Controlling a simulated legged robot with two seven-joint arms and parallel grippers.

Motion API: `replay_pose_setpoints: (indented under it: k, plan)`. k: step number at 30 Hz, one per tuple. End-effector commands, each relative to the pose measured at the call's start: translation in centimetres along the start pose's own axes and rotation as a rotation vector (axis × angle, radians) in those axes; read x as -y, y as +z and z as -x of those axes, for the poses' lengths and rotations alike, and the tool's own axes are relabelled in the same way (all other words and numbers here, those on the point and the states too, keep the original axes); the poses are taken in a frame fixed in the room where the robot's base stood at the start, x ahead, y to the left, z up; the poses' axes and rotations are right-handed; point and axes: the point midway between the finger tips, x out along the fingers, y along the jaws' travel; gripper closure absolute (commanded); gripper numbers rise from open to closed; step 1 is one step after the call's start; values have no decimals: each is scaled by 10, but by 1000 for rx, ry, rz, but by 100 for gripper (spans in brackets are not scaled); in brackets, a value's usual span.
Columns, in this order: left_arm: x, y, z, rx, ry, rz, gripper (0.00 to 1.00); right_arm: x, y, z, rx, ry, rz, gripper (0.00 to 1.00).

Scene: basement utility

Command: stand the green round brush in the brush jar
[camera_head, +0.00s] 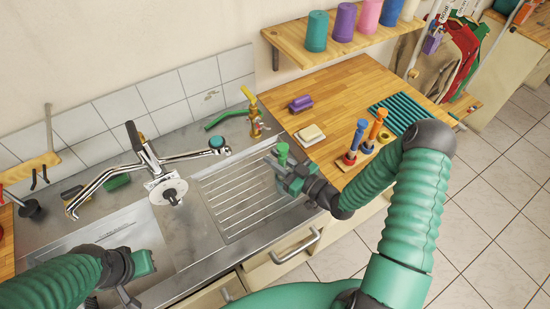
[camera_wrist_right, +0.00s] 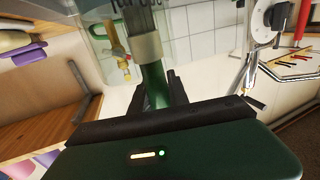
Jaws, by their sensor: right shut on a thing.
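The green round brush (camera_wrist_right: 153,85) is between the jaws of my right gripper (camera_wrist_right: 155,95). In the right wrist view it has a green handle, a beige collar and dark bristles cut off by the top edge. In the head view its green end (camera_head: 283,152) stands up from my right gripper (camera_head: 289,178), over the right part of the draining board. I cannot pick out the brush jar for certain. A see-through surface with partial lettering (camera_wrist_right: 82,18) shows at the top of the right wrist view. My left gripper (camera_head: 142,265) is over the sink, its jaws unclear.
The wooden counter (camera_head: 345,85) holds a purple block (camera_head: 301,103), a pale block (camera_head: 311,134), a teal ribbed mat (camera_head: 403,112) and a wooden stand with blue-topped and orange-topped pieces.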

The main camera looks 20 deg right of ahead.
Motion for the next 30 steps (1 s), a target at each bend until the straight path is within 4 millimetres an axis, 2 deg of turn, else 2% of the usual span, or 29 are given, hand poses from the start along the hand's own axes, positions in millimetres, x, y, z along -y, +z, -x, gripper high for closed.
replay_pose_setpoints:
  k: [30]
  plan:
    - [0,3,-14,0,0,0,100,0,16,0,0,0,0,100]
